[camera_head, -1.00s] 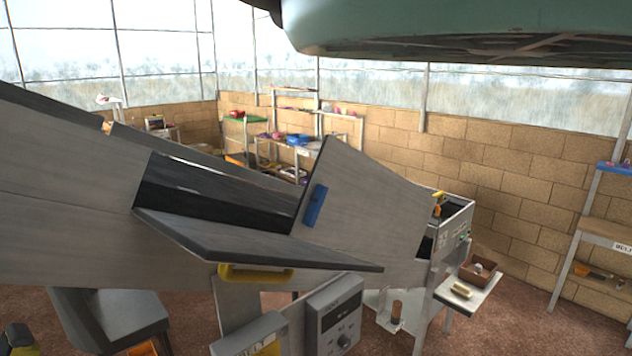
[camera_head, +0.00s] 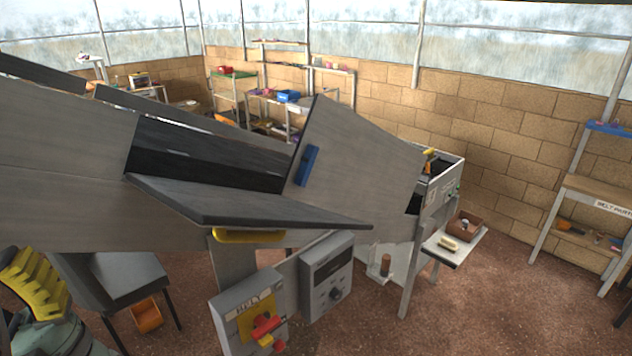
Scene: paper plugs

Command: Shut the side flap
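A grey flap (camera_head: 245,204) with a dark edge sticks out sideways from the long grey hopper or chute (camera_head: 60,160), open and nearly level. A yellow handle (camera_head: 248,236) sits under its near side. A second grey panel (camera_head: 365,165) with a blue handle (camera_head: 306,166) stands up at the right end of the dark opening. My gripper (camera_head: 32,284), with what look like yellow ribbed fingers on a teal body, shows at the lower left, well apart from the flap. It is cut off by the frame edge, and I cannot tell its opening.
A grey switch box (camera_head: 235,318) with a red and yellow knob and a control box (camera_head: 328,278) with a dial hang below the flap. A grey seat (camera_head: 120,280) stands at lower left. A small side table (camera_head: 470,243) is at right. Brown floor (camera_head: 500,310) is clear there.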

